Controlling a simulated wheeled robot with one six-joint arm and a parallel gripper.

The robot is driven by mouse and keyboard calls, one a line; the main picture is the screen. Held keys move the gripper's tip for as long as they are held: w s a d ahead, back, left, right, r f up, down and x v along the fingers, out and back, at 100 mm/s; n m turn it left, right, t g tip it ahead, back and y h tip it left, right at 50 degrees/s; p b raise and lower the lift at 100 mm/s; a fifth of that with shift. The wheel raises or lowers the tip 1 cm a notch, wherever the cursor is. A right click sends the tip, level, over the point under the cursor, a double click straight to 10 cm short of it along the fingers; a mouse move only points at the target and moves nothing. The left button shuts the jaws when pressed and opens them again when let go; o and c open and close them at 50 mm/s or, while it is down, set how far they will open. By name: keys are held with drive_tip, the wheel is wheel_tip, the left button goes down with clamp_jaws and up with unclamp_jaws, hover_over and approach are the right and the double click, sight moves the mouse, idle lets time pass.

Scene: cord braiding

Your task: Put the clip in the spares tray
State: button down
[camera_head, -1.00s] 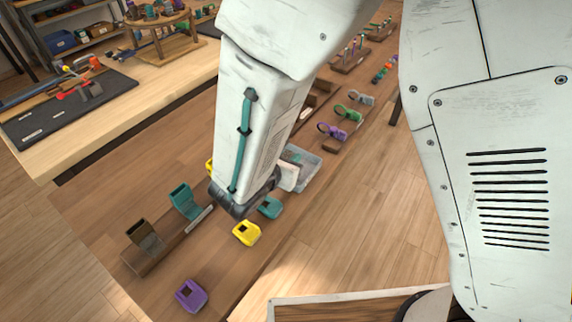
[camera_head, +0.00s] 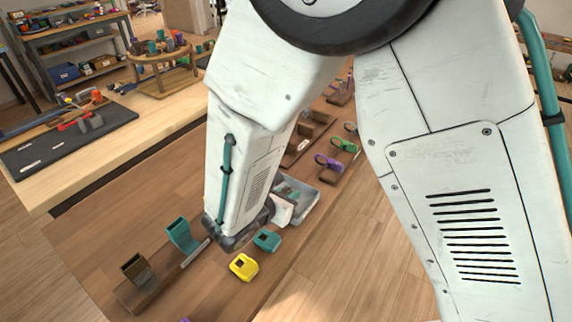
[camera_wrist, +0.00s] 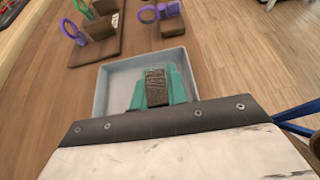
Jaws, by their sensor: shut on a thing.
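My gripper (camera_wrist: 158,86) has two teal fingers shut on a dark brown, rough-textured clip (camera_wrist: 157,90). In the wrist view they show in front of the grey tray (camera_wrist: 103,95), in line with its inside; the height above its floor is hard to tell. There my arm and the gripper's white body cover part of the tray, and the held clip is not clear.
A teal clip (camera_head: 267,240) and a yellow clip (camera_head: 243,267) lie on the table near the tray. A wooden rack (camera_head: 150,290) holds a brown and a teal clip. Wooden stands with purple (camera_head: 328,162) and green (camera_head: 345,144) rings stand beyond the tray.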

drive_tip(key=shift+w+d+f, duration=0.15)
drive_tip(key=shift+w+d, duration=0.05)
drive_tip(key=shift+w, duration=0.45)
drive_tip(key=shift+w+d+f, duration=0.1)
drive_tip(key=shift+w+d, duration=0.05)
drive_tip(key=shift+w, duration=0.45)
drive_tip(key=shift+f, duration=1.65)
drive_tip(key=shift+f, duration=0.2)
drive_tip(key=c, duration=1.4)
unclamp_jaws()
